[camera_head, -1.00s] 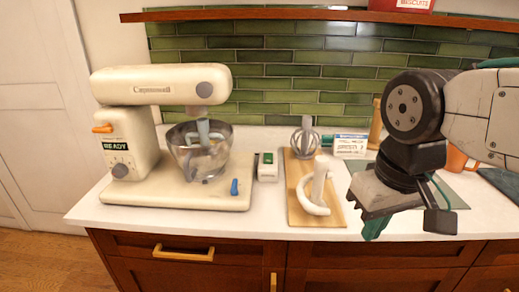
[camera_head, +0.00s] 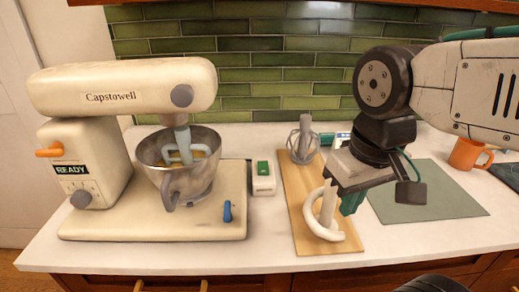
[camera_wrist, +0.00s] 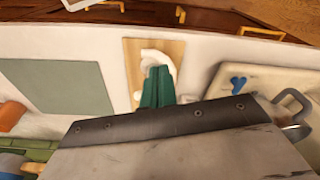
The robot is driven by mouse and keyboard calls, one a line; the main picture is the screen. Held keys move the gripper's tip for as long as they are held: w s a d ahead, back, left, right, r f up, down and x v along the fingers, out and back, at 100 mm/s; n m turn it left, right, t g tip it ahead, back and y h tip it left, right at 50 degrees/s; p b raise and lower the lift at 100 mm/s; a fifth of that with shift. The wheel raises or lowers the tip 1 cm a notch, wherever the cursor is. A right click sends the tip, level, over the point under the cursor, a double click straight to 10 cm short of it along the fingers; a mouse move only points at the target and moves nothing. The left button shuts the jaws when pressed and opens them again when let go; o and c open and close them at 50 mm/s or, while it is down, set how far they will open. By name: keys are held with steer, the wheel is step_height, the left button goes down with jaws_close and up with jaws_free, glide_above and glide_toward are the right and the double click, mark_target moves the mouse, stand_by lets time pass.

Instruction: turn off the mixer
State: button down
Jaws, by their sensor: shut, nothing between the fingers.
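The cream stand mixer (camera_head: 120,88) stands at the left of the counter. Its label reads "Capstowell" and its small display (camera_head: 72,169) reads READY. A grey knob (camera_head: 80,199) sits below the display, an orange lever (camera_head: 50,150) on the column's side, and a blue lever (camera_head: 228,211) on the base. A steel bowl (camera_head: 205,176) with a beater in it sits under the head. A white box with a green switch (camera_head: 263,170) stands right of the base. My gripper (camera_head: 352,202) is shut and empty, above the board's right side; its green fingers (camera_wrist: 157,88) show in the wrist view.
A wooden board (camera_head: 296,190) holds a whisk (camera_head: 304,138) and a white hook-shaped attachment (camera_head: 322,215). A green mat (camera_head: 430,190) and an orange mug (camera_head: 467,154) are at the right. The front counter strip is mostly clear.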

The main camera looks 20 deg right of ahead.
step_height(320, 180, up, 5)
steer(key=n, duration=1.4)
glide_above(262, 163)
steer(key=s, duration=0.2)
steer(key=shift+s+a+f, duration=0.1)
steer(key=shift+a, duration=0.1)
steer(key=shift+f, duration=0.1)
steer(key=f, duration=0.4)
steer(key=w+f, duration=0.1)
steer(key=f, duration=0.8)
steer(key=shift+w+d+f, duration=0.25)
steer(key=shift+w+f, duration=0.05)
steer(key=shift+f, duration=0.1)
steer(key=shift+a, duration=0.1)
